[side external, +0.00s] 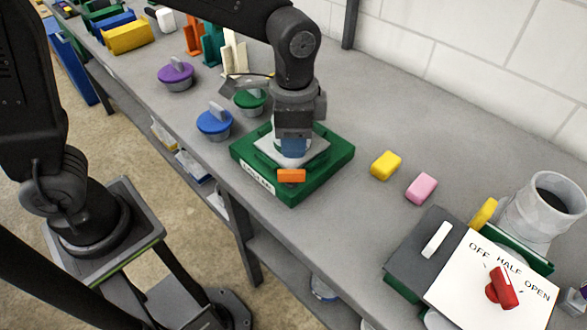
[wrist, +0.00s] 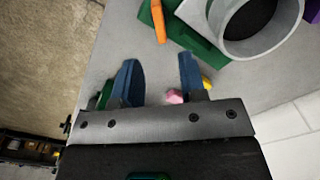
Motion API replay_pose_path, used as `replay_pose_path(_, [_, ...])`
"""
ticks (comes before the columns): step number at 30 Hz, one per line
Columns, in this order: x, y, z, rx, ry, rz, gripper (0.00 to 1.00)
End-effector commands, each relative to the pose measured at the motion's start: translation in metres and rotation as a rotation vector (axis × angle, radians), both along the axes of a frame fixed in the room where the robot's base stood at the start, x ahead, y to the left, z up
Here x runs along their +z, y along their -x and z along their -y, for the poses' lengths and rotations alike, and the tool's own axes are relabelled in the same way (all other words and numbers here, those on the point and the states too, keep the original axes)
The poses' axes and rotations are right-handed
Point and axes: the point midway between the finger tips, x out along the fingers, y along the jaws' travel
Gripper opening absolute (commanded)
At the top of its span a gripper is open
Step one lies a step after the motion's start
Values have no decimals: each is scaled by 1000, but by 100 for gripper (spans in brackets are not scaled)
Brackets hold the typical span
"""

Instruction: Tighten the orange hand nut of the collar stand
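The green stand (side external: 325,163), with a small white front label too blurred to read surely, carries a pale plate (side external: 312,152). An orange block-shaped piece (side external: 291,176), which looks like the hand nut, shows at its front. My gripper (side external: 293,150) points down over the stand, its blue finger close behind the orange piece in the picture; I cannot tell whether they touch. In the wrist view my gripper (wrist: 158,64) has its two blue fingers apart, with bare bench between them. My wrist and fingers hide the stand's middle.
Yellow (side external: 386,165) and pink (side external: 421,188) blocks lie right of the stand. Farther right are a grey pipe (side external: 545,205) and a panel with a red knob (side external: 503,287). Blue (side external: 214,122), green (side external: 250,101) and purple (side external: 176,76) knobbed lids sit to the left.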

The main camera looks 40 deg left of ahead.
Motion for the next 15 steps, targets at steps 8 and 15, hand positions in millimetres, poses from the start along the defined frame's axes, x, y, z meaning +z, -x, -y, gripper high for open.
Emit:
replay_pose_path(8, [-57, 1, -1, 1, -2, -5, 38])
replay_pose_path(15, [-84, 0, -1, 2, -1, -1, 38])
